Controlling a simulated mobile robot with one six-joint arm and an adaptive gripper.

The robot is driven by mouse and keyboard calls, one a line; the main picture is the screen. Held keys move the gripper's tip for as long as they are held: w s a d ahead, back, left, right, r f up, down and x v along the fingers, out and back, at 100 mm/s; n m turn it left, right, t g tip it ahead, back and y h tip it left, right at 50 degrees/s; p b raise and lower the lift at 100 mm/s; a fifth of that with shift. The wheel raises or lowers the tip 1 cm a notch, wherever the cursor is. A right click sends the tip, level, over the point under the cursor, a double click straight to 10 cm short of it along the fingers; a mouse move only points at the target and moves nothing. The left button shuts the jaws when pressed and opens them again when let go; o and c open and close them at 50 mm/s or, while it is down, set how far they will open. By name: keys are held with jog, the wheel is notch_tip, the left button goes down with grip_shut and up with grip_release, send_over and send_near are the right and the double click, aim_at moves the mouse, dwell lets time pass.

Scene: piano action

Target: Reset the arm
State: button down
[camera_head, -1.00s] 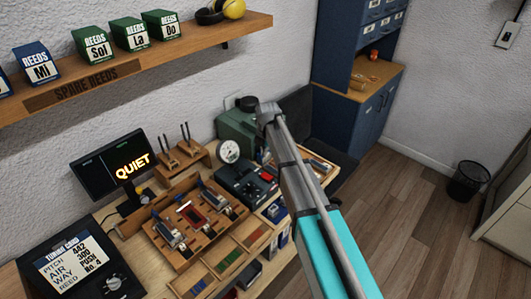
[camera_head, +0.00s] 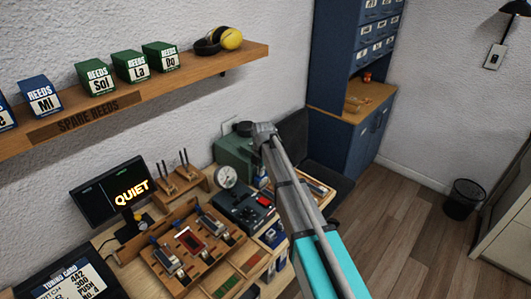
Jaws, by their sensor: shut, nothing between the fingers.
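My arm (camera_head: 330,250) reaches up from the lower right, with a teal section below and a grey section above. Its grey upper end (camera_head: 265,132) shows in front of the green machine and the wall at the back of the bench. No fingers can be made out there, so my gripper is not visible. The arm covers part of the bench's right side.
The bench holds a wooden tray (camera_head: 160,262) of reed parts, a lit "QUIET" screen (camera_head: 112,192), a dial gauge (camera_head: 225,176) and a green machine (camera_head: 233,155). A shelf (camera_head: 225,62) with reed boxes hangs above. Floor (camera_head: 400,225) is clear at right, near a bin (camera_head: 464,198).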

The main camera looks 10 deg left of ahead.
jog(key=s+d+f+m+b, duration=0.2)
jog(key=s+d+m, duration=1)
jog(key=d+m, duration=0.1)
jog(key=s+d+f+m+b, duration=0.3)
jog(key=s+d+m, duration=1)
jog(key=d+m, duration=0.1)
jog(key=shift+d+f+m+h, duration=0.15)
jog(key=shift+m+h, duration=0.15)
jog(key=shift+m, duration=0.6)
